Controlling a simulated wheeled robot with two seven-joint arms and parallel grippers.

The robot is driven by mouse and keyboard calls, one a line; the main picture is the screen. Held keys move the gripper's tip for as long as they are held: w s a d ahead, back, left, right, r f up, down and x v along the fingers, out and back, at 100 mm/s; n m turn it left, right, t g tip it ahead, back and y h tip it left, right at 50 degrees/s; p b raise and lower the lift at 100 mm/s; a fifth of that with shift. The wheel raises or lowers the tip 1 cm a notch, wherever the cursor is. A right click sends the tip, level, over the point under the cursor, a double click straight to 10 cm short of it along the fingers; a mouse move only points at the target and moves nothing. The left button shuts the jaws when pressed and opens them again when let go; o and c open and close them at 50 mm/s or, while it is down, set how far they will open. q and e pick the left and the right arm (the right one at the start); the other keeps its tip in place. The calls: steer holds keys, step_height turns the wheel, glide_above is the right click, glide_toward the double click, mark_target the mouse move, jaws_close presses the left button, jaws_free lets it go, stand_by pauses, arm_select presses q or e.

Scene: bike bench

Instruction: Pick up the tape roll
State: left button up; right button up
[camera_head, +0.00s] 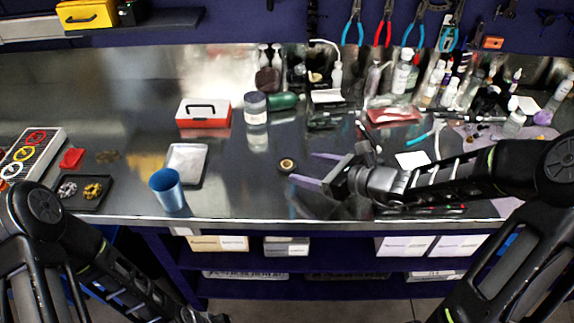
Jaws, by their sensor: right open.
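The tape roll (287,165) is a small dark ring with a tan centre, lying flat on the metal bench top near the middle. My right gripper (302,167) reaches in from the right with its two purple fingers spread apart. Its fingertips point left toward the roll, which lies just beyond them. Nothing is between the fingers, and I cannot tell their height above the bench. My left arm comes in at the lower left, below the bench edge; its gripper fingers do not show.
A blue cup (168,190) and a grey tray (187,163) stand to the left. A red-and-white box (203,114) and a lidded jar (255,108) are behind. Bottles and tools crowd the back right. The bench around the roll is clear.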

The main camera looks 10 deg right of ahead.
mark_target(283, 163)
steer(key=shift+w+a+f, duration=0.25)
steer(key=shift+w+a, duration=0.15)
steer(key=shift+p+x, duration=0.3)
steer(key=shift+x, duration=2.35)
steer(key=shift+d, duration=0.1)
steer(key=shift+c, duration=0.5)
steer(key=c, duration=1.3)
step_height(283, 163, up, 10)
steer(key=shift+p, duration=0.5)
